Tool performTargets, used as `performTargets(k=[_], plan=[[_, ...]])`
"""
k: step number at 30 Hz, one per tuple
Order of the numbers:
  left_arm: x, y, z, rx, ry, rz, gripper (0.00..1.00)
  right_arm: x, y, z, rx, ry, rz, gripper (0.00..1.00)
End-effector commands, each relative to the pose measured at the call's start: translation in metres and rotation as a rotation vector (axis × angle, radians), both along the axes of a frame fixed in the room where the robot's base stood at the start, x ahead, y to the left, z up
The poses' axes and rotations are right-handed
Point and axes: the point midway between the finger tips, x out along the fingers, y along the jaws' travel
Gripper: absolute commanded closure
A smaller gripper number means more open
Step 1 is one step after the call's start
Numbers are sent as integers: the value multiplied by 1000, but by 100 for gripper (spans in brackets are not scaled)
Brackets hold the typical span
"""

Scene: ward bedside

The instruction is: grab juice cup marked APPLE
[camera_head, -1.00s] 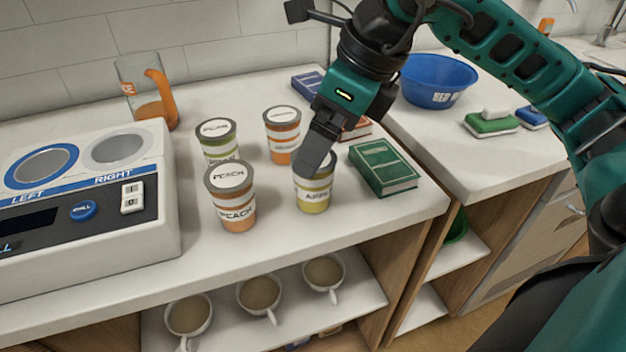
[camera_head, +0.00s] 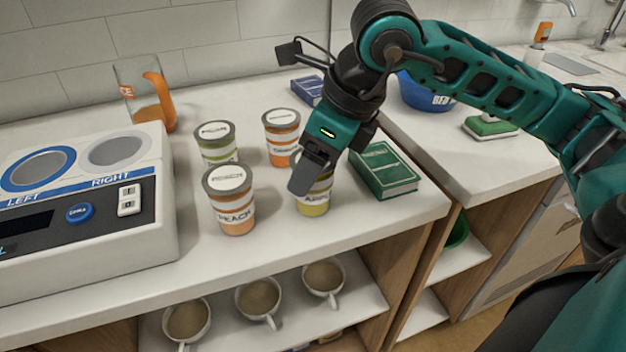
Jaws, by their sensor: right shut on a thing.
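The yellow-banded juice cup (camera_head: 313,207), whose partly covered label seems to read APPLE, stands upright on the white counter. My right gripper (camera_head: 305,176) comes down over it from above and is shut on it. The gripper hides the cup's lid and upper side. To its left stands an orange-banded cup (camera_head: 234,215) marked PEACH. Behind are a green-banded cup (camera_head: 217,150) and another orange-banded cup (camera_head: 281,150), with labels too small to read. My left gripper is not in view.
A green book (camera_head: 384,170) lies close to the right of the held cup. A white machine (camera_head: 150,225) with LEFT and RIGHT wells stands at the left. A pitcher with an orange handle (camera_head: 160,100) is behind it. The counter's front (camera_head: 290,245) is clear.

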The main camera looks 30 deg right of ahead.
Motion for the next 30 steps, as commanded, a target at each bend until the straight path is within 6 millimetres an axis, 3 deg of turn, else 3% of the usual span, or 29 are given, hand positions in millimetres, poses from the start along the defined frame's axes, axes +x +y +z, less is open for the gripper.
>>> performTargets(k=[9, 20, 26, 30], plan=[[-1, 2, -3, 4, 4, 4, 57, 0, 0, 0, 0, 0, 0, 68], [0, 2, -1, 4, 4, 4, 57, 1, 0, 6, 1, -3, 0, 69], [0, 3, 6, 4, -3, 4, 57, 1, 1, 31, 3, -8, 0, 69], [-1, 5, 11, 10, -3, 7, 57, 1, 1, 65, 4, -8, 1, 69]])
